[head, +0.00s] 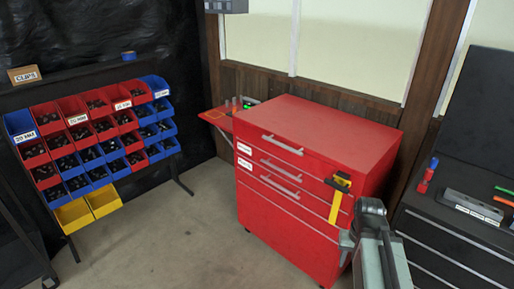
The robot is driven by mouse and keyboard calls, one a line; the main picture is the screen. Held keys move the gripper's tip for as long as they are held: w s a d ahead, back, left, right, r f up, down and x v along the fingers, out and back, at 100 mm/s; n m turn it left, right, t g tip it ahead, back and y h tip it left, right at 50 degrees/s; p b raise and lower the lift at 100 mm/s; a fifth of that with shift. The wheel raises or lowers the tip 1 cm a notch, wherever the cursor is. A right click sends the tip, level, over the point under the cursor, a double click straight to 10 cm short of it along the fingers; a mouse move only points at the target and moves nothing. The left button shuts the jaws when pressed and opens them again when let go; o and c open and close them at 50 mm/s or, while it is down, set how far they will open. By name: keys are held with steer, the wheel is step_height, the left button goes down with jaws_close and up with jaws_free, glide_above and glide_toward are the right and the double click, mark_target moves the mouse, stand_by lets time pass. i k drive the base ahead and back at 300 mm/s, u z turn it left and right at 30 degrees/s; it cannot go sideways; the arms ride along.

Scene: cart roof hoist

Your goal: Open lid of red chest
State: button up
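The red chest (290,190) stands on the floor against the wood-panelled wall. Its flat red lid (320,128) is down and looks closed. A handle (282,145) runs along the upper front edge, with two more drawer handles below it. My arm reaches up at the lower right, in front of the chest's right front side. My gripper (347,243) seems to be the grey part at the arm's left, low by the chest's right front corner. Its fingers are not clear, so I cannot tell whether they are open.
A yellow and black tool (338,197) hangs at the chest's right front. A red side shelf (218,118) juts out left. A rack of red, blue and yellow bins (95,140) stands left. A black cabinet (455,235) stands right. The floor (190,240) between rack and chest is clear.

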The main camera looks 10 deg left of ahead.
mark_target(352, 143)
steer(key=u, duration=3.05)
steer(key=k, duration=1.2)
steer(key=z, duration=1)
steer(key=i, duration=1.05)
steer(key=u, duration=0.05)
